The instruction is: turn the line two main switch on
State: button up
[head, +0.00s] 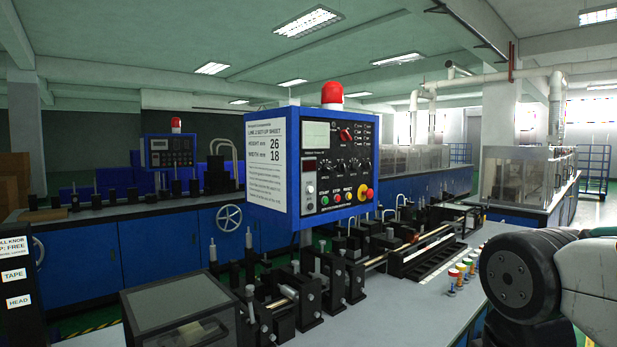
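A blue control box (310,172) stands in the middle of the head view, with a sheet (266,162) headed "LINE 2 SET-UP SHEET" on its left side. Its black front panel has a red rotary knob (346,134) near the top, which may be the main switch; its label and position are too small to read. Below are several black dials, a dark display (309,165), a pale toggle-like part (310,188), green, red and yellow buttons, and a red-on-yellow mushroom button (366,194). My arm shows at the lower right; my gripper is out of view.
A red beacon (332,95) tops the box. Below it runs a machine bench with black guide blocks (310,290) and a clear-lidded case (178,305). Several coloured spools (461,273) stand on the bench near my arm. A second blue box (169,152) stands farther back left.

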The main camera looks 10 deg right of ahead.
aim_at(344, 136)
jog(key=k, duration=0.65)
jog(key=z, duration=0.5)
jog(key=i, duration=0.45)
jog(key=z, duration=0.55)
jog(key=i, duration=1.3)
jog(key=u, duration=0.9)
